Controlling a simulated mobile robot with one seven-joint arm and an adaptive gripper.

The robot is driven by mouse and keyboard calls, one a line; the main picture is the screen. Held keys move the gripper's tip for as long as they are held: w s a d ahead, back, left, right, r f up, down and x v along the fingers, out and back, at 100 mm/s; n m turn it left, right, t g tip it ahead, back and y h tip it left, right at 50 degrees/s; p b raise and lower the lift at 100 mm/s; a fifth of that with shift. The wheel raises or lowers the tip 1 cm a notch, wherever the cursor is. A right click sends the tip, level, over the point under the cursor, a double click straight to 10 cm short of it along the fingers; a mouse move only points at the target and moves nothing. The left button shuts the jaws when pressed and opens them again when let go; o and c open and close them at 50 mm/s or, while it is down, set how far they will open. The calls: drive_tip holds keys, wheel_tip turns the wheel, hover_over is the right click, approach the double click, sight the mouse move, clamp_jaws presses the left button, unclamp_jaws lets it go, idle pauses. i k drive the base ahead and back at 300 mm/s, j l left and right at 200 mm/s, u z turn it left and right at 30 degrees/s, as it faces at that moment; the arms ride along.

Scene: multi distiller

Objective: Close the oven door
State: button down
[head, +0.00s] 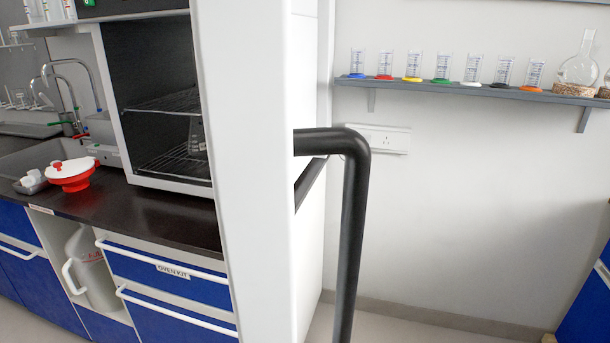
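The oven (112,110) stands on the dark bench at the left. Its front is open, and wire racks (165,103) show in its dark inside. The oven door (245,170) is a tall white panel standing swung out close in front of me, seen nearly edge-on. It covers the right part of the oven opening. A black bar handle (350,220) sticks out from the door's right side and runs down out of the picture. A small grey object (198,135) shows partly behind the door's left edge; I cannot tell what it is. My gripper is not in view.
A red and white lidded container (70,174) and taps (65,95) are on the bench (140,214) at left. Blue drawers (170,275) are below. A wall shelf (450,90) holds several beakers and a flask (580,68). Space right of the handle looks clear.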

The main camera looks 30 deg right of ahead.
sight(243, 48)
drive_tip(key=k+l+z, duration=0.1)
drive_tip(key=l, duration=0.3)
drive_tip(key=k+l+z, duration=0.1)
drive_tip(key=l, duration=0.3)
drive_tip(key=k+l+z, duration=0.1)
drive_tip(key=k, duration=0.25)
drive_tip(key=k+l+z, duration=0.1)
drive_tip(key=k+l, duration=0.1)
drive_tip(key=k, duration=0.1)
